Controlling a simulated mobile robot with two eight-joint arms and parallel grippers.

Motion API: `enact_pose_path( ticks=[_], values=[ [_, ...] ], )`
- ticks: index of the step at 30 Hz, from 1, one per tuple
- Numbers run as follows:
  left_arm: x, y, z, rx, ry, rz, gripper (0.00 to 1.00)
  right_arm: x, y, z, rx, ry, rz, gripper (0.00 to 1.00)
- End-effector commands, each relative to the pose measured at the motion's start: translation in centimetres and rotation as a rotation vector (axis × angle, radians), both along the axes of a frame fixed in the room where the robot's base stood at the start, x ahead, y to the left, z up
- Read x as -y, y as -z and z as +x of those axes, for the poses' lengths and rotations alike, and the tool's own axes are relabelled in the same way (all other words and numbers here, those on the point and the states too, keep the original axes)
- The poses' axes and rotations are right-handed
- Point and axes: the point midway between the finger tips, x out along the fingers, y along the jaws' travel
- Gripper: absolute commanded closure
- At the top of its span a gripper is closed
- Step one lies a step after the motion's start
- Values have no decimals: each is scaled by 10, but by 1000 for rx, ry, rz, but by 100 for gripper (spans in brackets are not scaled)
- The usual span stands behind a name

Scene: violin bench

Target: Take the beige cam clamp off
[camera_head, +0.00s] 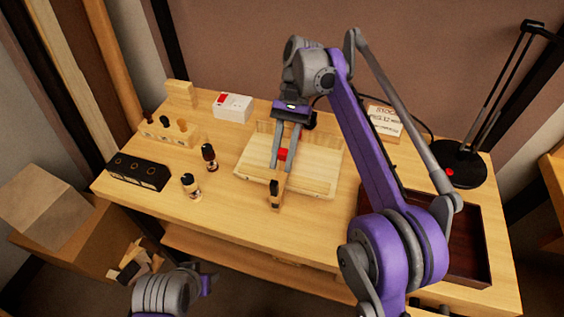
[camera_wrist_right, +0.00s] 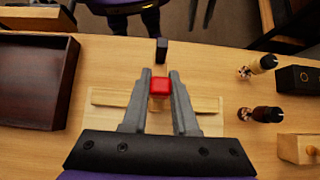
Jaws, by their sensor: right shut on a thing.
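My right gripper (camera_head: 280,168) points down over a pale wooden board (camera_head: 312,182) on the bench. In the right wrist view its two grey fingers (camera_wrist_right: 161,75) are closed on the beige cam clamp (camera_wrist_right: 160,104), a small beige piece with a red block on top. The red part also shows between the fingers in the head view (camera_head: 283,154). The clamp's lower end is hidden, so I cannot tell whether it touches the board. My left gripper (camera_head: 208,284) is low at the left, off the bench front, its jaws unclear.
A small beige and black upright piece (camera_head: 275,196) stands at the board's front. Two dark-capped bottles (camera_head: 209,157) (camera_head: 190,187) and a black holder (camera_head: 138,172) are left. A dark tray (camera_head: 463,235) and black lamp base (camera_head: 458,165) are right. Bare bench lies front left.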

Motion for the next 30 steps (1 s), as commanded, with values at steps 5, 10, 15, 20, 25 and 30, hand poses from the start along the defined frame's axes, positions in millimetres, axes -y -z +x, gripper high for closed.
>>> enact_pose_path(
  ticks=[5,10,15,20,25,30],
  values=[
    [0,4,0,-1,0,0,50,0,-1,0,-6,0,2,100],
    [0,3,0,-1,0,0,50,0,-1,0,-6,0,2,100],
    [0,3,0,-1,0,0,50,0,-1,0,-5,0,2,68],
    [0,3,0,-1,0,0,50,0,-1,0,-5,0,2,43],
    [0,3,0,-1,0,0,50,0,-1,0,-5,0,2,43],
    [0,2,0,-1,0,0,50,0,-3,-1,-5,0,2,43]
  ],
)
